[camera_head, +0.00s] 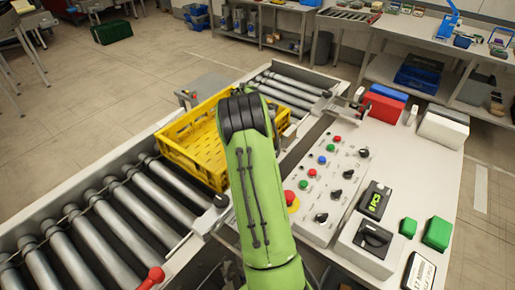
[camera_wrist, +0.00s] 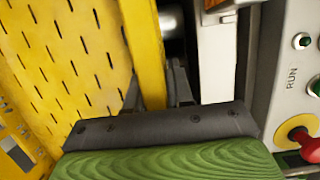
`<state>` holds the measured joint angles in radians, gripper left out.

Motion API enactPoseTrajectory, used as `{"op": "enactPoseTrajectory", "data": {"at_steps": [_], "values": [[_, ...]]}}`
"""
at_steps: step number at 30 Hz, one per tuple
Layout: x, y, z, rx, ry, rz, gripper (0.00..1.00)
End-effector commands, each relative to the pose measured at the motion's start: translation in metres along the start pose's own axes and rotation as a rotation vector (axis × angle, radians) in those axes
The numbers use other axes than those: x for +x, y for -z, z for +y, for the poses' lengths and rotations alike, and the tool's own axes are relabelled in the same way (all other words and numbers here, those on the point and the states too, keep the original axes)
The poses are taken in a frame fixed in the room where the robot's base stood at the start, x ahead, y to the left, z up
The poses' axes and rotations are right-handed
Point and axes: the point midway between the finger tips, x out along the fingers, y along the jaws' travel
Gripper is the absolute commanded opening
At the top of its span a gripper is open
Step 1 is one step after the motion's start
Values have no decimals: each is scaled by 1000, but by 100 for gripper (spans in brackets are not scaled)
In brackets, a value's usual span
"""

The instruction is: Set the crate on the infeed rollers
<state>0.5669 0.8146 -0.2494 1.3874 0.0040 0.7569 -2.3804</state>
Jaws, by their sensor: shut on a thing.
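The yellow crate (camera_head: 178,161) lies over the middle of the conveyor in the head view, between the near rollers (camera_head: 100,230) and the far rollers (camera_head: 290,92). I cannot tell whether its base touches the conveyor. In the wrist view, the crate's slotted inside (camera_wrist: 70,50) fills the left. My gripper (camera_wrist: 156,85) is shut on the crate's right-hand wall, one finger on each side of it. In the head view my green arm covers the crate's right part and hides my gripper.
A control panel (camera_head: 325,175) with buttons and a red stop button (camera_head: 289,197) stands close on the right. A red-knobbed lever (camera_head: 153,277) stands at the conveyor's near edge. A red box (camera_head: 382,107) and a blue box (camera_head: 388,92) lie on the right table. A green crate (camera_head: 112,32) lies on the floor behind.

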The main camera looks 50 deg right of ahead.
Motion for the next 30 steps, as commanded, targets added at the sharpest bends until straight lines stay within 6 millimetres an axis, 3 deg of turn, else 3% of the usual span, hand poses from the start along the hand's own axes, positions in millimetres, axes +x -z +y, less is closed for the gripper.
{"op": "enactPoseTrajectory", "data": {"at_steps": [3, 13, 14, 18, 26, 30], "values": [[10, 2, 0, 3, -3, -5, 0], [13, 2, 1, 2, -4, -5, 0], [14, 3, 0, 1, -1, -2, 25], [13, 3, 0, 1, -1, -2, 46], [12, 3, 0, 1, -1, -2, 47], [-3, 2, 1, 0, -3, -4, 47]]}}
